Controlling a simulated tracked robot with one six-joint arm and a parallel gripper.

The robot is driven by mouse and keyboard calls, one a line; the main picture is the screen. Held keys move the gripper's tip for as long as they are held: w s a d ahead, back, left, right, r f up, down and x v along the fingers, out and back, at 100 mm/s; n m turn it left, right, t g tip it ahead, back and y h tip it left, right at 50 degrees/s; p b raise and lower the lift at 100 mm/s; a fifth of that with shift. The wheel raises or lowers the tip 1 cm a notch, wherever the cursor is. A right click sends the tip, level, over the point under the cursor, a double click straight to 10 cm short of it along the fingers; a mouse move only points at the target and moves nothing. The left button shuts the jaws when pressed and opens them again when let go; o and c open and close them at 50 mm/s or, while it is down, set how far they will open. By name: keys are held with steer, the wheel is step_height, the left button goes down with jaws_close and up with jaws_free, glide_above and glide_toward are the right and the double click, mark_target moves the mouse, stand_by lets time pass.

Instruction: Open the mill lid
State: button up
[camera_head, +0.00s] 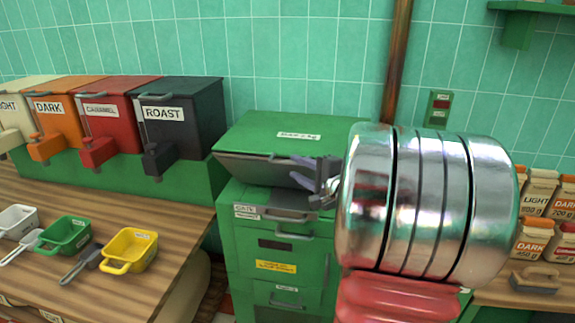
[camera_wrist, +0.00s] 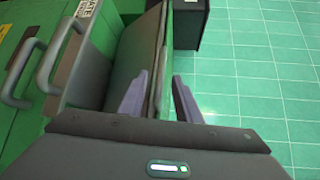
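The mill is a green cabinet (camera_head: 258,246) at the middle of the head view, with grey handles and labels on its front. Its green lid (camera_head: 262,132) has a white label on top. A dark grey band shows under the lid's front edge; I cannot tell how far the lid is raised. My gripper (camera_head: 312,172) is at the lid's front right. In the wrist view my gripper (camera_wrist: 157,98) has its two purple fingers apart, with the lid's thin edge (camera_wrist: 161,62) running between them. I cannot tell if either finger touches it. My arm hides the mill's right side.
Light, orange, red and dark bins, the last a ROAST bin (camera_head: 180,125), stand at the left. A wooden counter (camera_head: 160,215) below them holds a yellow scoop (camera_head: 132,250), a green scoop (camera_head: 66,235) and others. Bags (camera_head: 538,190) and a brush (camera_head: 535,280) are at the right. A copper pipe (camera_head: 397,60) rises behind.

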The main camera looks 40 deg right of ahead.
mark_target(289, 165)
steer(key=shift+x, duration=2.55)
steer(key=shift+c, duration=0.4)
jaws_close()
steer(key=shift+a+f, duration=0.1)
steer(key=shift+a, duration=0.15)
steer(key=shift+d, duration=0.15)
